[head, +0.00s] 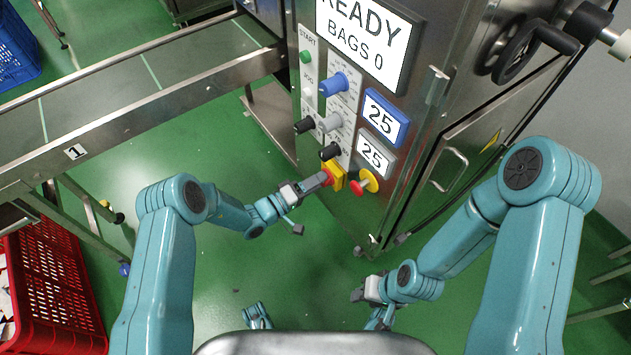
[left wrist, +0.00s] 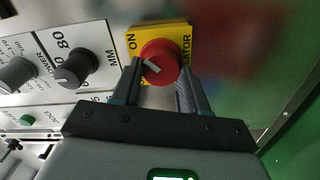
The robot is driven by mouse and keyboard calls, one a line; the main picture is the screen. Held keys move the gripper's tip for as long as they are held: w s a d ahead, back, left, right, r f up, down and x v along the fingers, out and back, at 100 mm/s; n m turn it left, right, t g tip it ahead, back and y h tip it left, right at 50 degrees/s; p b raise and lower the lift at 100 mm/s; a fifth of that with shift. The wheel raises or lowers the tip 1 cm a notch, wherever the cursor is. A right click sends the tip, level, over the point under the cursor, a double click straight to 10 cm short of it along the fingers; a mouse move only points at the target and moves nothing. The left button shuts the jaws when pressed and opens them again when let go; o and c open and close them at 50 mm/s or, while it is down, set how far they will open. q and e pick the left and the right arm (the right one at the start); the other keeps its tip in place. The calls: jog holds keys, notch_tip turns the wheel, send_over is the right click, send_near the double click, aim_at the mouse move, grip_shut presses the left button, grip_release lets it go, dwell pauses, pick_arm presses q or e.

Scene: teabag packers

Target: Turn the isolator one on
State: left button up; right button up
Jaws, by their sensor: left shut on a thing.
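The isolator is a red rotary knob (left wrist: 160,62) on a yellow plate (left wrist: 178,34) marked ON and ISOLATOR. In the head view the isolator's yellow plate (head: 336,171) sits low on the steel machine's front panel. My left gripper (head: 325,178) is at the knob, and in the left wrist view its two fingers (left wrist: 158,80) stand on either side of the red knob, shut on it. A pale pointer mark on the knob lies at a slant, its upper-left end toward the word ON. My right gripper (head: 358,290) hangs low, away from the panel; its jaws are too small to read.
A red emergency button (head: 358,187) on yellow is just right of the isolator. Black knobs (head: 329,151), a blue knob (head: 333,84) and a green start button (head: 306,57) are above. The screen (head: 368,42) reads READY, BAGS 0. A conveyor (head: 130,85) and red crate (head: 55,285) stand left.

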pick_arm(q)
jog(key=o, duration=1.1)
jog(key=shift+c, duration=0.2)
jog(key=p+v, duration=0.3)
jog(key=v, duration=1.3)
jog(key=shift+p, duration=0.3)
jog(key=shift+a, duration=0.15)
jog(key=shift+s, duration=0.15)
